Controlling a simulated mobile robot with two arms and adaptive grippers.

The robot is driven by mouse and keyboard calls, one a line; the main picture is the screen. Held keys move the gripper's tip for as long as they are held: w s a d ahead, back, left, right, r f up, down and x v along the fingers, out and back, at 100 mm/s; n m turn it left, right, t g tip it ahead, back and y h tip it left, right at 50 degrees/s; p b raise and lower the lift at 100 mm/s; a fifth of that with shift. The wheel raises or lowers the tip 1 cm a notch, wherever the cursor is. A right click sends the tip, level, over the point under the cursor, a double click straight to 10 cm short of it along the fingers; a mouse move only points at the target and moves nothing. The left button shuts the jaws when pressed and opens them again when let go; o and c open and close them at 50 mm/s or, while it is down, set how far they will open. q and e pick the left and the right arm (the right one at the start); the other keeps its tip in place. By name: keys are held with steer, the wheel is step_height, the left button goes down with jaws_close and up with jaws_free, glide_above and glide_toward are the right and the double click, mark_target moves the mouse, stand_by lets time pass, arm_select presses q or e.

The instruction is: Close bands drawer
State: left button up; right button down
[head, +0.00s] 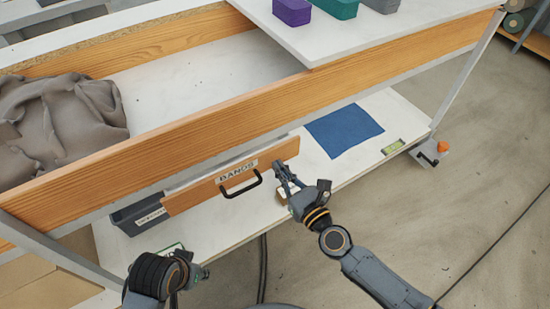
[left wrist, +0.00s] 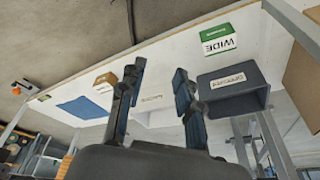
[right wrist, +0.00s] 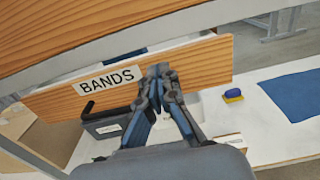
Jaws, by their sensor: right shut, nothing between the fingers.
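The bands drawer has a wooden front (head: 279,157) with a BANDS label and a black handle (head: 241,185). It hangs under the bench, and a pale strip of the drawer shows behind its front, so it stands partly out. In the right wrist view the drawer front (right wrist: 205,62) lies just ahead. My right gripper (head: 280,170) is shut and empty, close to the right end of the front, right of the handle; I cannot tell whether it touches. My left gripper (left wrist: 158,75) is open and empty, low at the left, away from the drawer.
A grey bin (head: 140,217) sits on the lower shelf, left of the drawer. A blue mat (head: 344,130) and a green level (head: 393,147) lie on the shelf at right. Open floor lies in front.

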mark_target(269, 154)
arm_select(q)
steer(key=shift+f, duration=0.15)
arm_select(e)
steer(key=shift+x, duration=1.6)
